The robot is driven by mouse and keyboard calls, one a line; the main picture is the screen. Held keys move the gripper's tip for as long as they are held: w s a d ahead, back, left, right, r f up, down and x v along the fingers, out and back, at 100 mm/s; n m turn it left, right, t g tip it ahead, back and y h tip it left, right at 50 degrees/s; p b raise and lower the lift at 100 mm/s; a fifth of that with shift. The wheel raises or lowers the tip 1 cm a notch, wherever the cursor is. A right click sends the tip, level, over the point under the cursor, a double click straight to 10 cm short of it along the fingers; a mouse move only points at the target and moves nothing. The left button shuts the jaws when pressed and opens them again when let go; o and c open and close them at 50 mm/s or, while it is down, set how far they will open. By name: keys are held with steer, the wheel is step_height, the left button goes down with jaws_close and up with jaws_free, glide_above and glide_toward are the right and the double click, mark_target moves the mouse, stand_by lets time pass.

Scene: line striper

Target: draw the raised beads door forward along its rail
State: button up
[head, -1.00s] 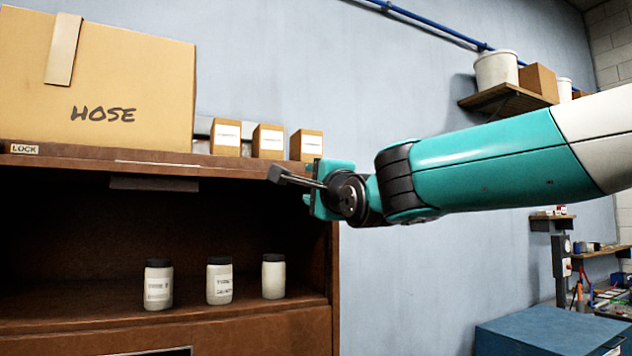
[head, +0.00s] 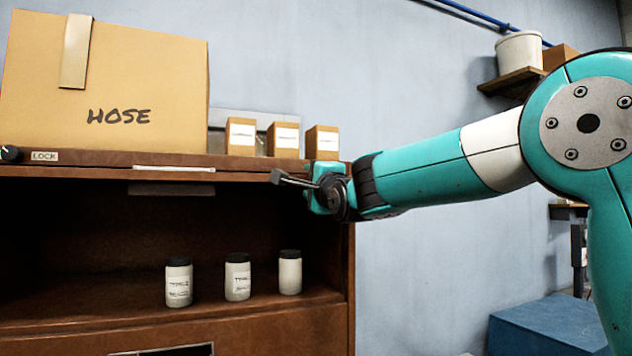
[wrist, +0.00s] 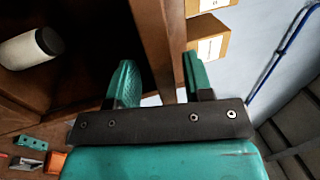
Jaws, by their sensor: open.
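The brown cabinet (head: 330,310) stands at left with its front compartment open. A dark flat strip (head: 172,189) hangs just under its top edge, inside the opening; it may be the front edge of the raised door, but I cannot tell for sure. No beads label is readable. My gripper (head: 318,186) is at the right end of the cabinet's top edge. Nothing is held. Whether the fingers reach around the board is unclear.
Several lidded white jars (head: 237,278) stand in the compartment. A large HOSE carton (head: 150,90) and small boxes (head: 284,138) sit on the cabinet top, the boxes close to my gripper. A blue chest (head: 545,325) is at lower right. A wall shelf (head: 515,82) is behind.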

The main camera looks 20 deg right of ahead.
jaws_close()
steer(key=r+b+v, duration=0.1)
steer(key=b+v, duration=0.4)
steer(key=v, duration=0.2)
steer(key=shift+r, duration=0.45)
steer(key=shift+s, duration=0.15)
